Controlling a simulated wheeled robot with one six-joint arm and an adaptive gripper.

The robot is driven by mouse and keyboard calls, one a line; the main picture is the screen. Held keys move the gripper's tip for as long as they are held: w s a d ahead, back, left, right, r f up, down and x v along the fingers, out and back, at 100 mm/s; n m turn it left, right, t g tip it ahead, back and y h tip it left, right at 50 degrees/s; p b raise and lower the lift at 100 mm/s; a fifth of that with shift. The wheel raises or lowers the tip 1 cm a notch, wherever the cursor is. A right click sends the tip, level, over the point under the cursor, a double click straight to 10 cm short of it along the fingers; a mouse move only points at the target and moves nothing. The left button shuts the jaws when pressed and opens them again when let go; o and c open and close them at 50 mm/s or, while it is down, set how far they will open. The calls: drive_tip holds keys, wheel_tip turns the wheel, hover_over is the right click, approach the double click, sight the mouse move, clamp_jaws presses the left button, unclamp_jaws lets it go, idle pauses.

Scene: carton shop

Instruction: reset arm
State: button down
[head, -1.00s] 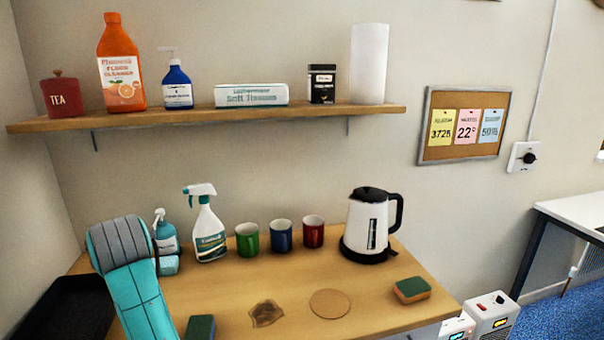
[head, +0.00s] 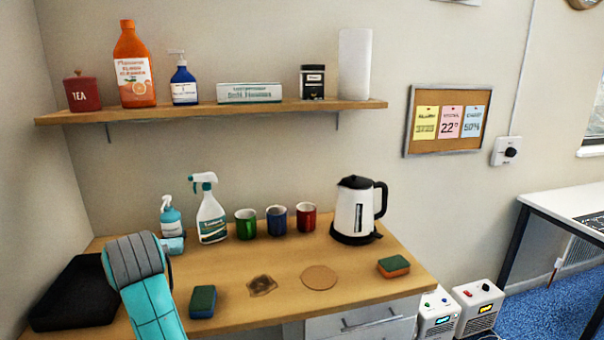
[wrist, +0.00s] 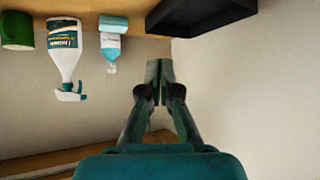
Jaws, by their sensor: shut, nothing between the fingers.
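My gripper (wrist: 160,78) shows in the wrist view with its two fingers together and nothing between them. It is in the air, apart from the wall and the things on the counter. The wrist picture is upside down. In the head view my teal and grey arm stands up at the lower left in front of the counter (head: 345,300), and the fingers cannot be made out there.
A black tray (head: 75,293) lies left of my arm. A teal bottle (head: 171,221), white spray bottle (head: 211,220), several mugs and a kettle (head: 354,212) line the counter's back. A green sponge (head: 203,301) lies close right of my arm. A loaded shelf (head: 220,110) hangs above.

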drive_tip(key=s+d+f+m+t+h, duration=0.1)
drive_tip(key=d+f, duration=0.8)
drive_tip(key=f, duration=0.3)
drive_tip(key=d+f+m+t, duration=0.1)
drive_tip(key=d+f, duration=0.8)
drive_tip(key=f, duration=0.2)
drive_tip(key=s+d+f+m+t+h, duration=0.1)
drive_tip(key=s+d+f, duration=0.5)
drive_tip(key=d, duration=0.3)
drive_tip(key=s+d+f+m+t, duration=0.1)
drive_tip(key=s+d+f, duration=0.55)
drive_tip(key=d, duration=0.25)
drive_tip(key=s+d+m+t+h, duration=0.1)
drive_tip(key=s+d, duration=0.5)
drive_tip(key=s, duration=0.3)
drive_tip(key=s+d+m+t+h, duration=0.1)
drive_tip(key=s+d, duration=0.6)
drive_tip(key=s, duration=0.2)
drive_tip(key=s+d+r+m+h, duration=0.1)
drive_tip(key=s+d+r, duration=0.2)
drive_tip(key=s+r, duration=0.3)
drive_tip(key=s+d+r+m+t+h, duration=0.1)
drive_tip(key=s+d+r+h, duration=0.1)
drive_tip(key=s+r, duration=0.5)
drive_tip(key=s+d, duration=0.1)
drive_tip(key=s, duration=0.5)
